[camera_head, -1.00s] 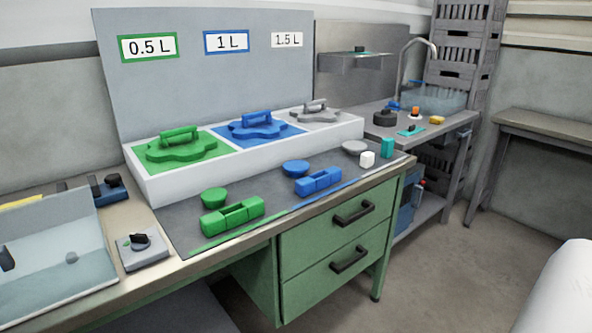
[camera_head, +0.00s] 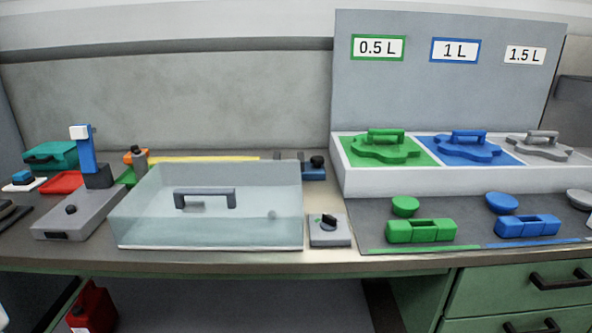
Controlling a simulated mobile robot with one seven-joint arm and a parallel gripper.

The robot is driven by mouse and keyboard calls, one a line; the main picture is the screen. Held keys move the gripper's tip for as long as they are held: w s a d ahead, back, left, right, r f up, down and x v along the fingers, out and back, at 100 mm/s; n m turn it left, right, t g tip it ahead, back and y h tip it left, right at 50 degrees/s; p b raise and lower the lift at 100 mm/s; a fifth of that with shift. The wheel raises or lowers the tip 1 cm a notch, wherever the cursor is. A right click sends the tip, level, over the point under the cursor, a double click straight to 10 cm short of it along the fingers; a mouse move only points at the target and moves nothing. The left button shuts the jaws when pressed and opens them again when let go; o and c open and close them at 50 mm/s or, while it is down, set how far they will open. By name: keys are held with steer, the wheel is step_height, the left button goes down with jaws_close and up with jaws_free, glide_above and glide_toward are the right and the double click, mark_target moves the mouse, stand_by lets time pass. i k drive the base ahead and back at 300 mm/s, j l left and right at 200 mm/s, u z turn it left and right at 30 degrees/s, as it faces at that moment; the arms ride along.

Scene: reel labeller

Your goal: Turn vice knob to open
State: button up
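A small blue device with grey upright parts (camera_head: 313,174), which looks like the vice, stands at the back of the bench, right behind the clear box. A black knob (camera_head: 317,161) sits at its right end. Its left part is partly hidden behind the clear box, and I cannot tell how far its jaws are apart. A grey switch box (camera_head: 330,237) with a black rotary knob (camera_head: 329,221) stands nearer the front edge. My gripper is not in view.
A clear box with a grey handle (camera_head: 240,230) stands left of the switch box. A white tray (camera_head: 400,180) with green, blue and grey lids is to the right. Green and blue blocks lie on a dark mat (camera_head: 375,210). A grey device with a blue post (camera_head: 87,155) stands left.

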mark_target(317, 160)
steer(key=i+l+u, duration=0.1)
steer(key=l+u, duration=0.2)
steer(key=l, duration=0.8)
steer(key=l+u, duration=0.3)
steer(key=l, duration=0.85)
steer(key=i, duration=0.95)
